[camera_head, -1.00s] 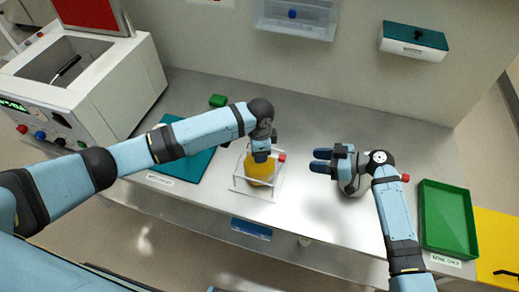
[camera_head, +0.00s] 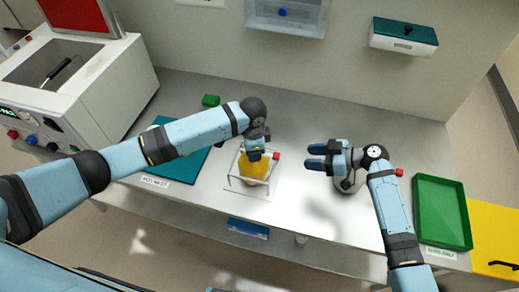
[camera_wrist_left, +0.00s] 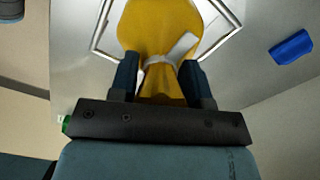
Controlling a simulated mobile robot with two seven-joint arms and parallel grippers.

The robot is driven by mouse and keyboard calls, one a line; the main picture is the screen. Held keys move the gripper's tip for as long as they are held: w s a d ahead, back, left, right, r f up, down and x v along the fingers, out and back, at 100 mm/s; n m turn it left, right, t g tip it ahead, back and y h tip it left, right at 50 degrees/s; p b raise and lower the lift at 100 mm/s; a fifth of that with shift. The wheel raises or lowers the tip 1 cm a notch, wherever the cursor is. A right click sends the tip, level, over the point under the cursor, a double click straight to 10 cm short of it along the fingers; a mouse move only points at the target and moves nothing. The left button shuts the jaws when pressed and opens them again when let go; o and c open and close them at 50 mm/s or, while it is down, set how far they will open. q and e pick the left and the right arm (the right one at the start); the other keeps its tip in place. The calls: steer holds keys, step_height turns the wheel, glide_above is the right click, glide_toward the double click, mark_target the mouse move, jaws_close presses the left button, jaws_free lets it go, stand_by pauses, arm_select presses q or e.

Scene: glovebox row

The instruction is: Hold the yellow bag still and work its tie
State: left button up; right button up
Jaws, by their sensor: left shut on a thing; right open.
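The yellow bag (camera_head: 258,168) stands inside a white wire frame (camera_head: 232,181) on the steel bench. In the left wrist view the bag (camera_wrist_left: 150,25) fills the upper middle, with a pale tie (camera_wrist_left: 178,48) around its neck and one tail pointing up right. My left gripper (camera_wrist_left: 160,82) is shut on the bag's neck, close by the tie; in the head view the left gripper (camera_head: 256,152) hides the bag's top. My right gripper (camera_head: 318,157) is open and empty, right of the frame and apart from the bag.
A teal mat (camera_head: 180,170) lies left of the frame, with a small green block (camera_head: 210,100) behind. A green tray (camera_head: 441,212) stands far right. A white machine (camera_head: 75,85) fills the back left. A blue object (camera_head: 248,228) shows at the bench's front edge.

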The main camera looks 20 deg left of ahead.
mark_target(277, 155)
steer(key=shift+n+h, duration=0.3)
steer(key=shift+n, duration=0.6)
steer(key=x, duration=0.7)
steer(key=r+x, duration=0.1)
steer(key=x, duration=0.2)
steer(key=shift+w+a+f, duration=0.1)
steer(key=shift+a, duration=0.3)
steer(key=shift+c, duration=0.2)
